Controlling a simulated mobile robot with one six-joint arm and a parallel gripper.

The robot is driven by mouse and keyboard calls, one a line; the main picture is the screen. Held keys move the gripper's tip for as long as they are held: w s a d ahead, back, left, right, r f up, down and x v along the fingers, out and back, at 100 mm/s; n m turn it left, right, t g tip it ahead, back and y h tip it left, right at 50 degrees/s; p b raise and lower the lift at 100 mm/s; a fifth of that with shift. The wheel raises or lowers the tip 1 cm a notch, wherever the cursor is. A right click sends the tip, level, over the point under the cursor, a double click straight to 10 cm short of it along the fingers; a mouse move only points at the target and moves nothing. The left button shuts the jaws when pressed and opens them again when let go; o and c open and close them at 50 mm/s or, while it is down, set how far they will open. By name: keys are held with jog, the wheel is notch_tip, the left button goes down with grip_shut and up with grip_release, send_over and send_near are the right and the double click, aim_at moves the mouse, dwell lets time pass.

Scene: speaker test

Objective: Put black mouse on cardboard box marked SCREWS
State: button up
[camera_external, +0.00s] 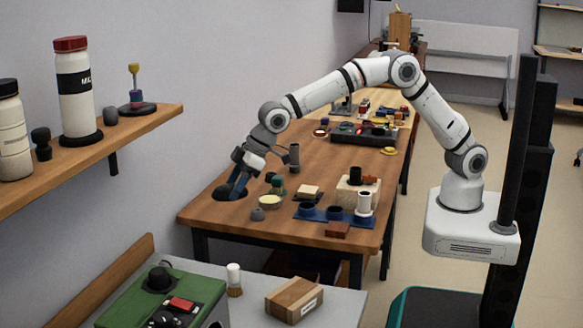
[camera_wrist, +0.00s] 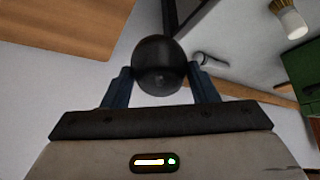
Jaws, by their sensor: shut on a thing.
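My gripper (camera_external: 236,186) is shut on the black mouse (camera_wrist: 162,66). In the wrist view the dark rounded mouse sits between the two blue fingers of my gripper (camera_wrist: 162,80). In the external view my gripper points down at the left end of the wooden table, by a dark round shape (camera_external: 221,194); I cannot tell whether that shape is the mouse. A brown cardboard box (camera_external: 288,297) with a white label lies on the grey table in front, nearer the camera and apart from my gripper. Its label is too small to read.
The wooden table (camera_external: 190,215) holds a cream bowl (camera_external: 270,201), a blue tray (camera_external: 310,215) and several small things right of my gripper. On the grey table (camera_external: 345,300), a green case (camera_external: 205,290) and a white-topped brush (camera_external: 234,280) stand left of the box. A wall shelf (camera_external: 150,124) is at left.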

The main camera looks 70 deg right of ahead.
jog(key=s+a+n+g+y, duration=0.1)
jog(key=s+a+n, duration=0.2)
jog(key=s+a, duration=0.8)
jog(key=n+g+y+p, duration=0.2)
jog(key=n, duration=0.2)
send_over(292, 295)
jog(key=d, duration=0.2)
jog(key=f, duration=0.5)
jog(key=shift+s+d, duration=0.1)
jog(key=shift+s, duration=0.25)
jog(key=shift+f, duration=2.2)
jog(key=shift+f, duration=0.2)
jog(key=o, duration=1)
jog(key=shift+r, duration=0.15)
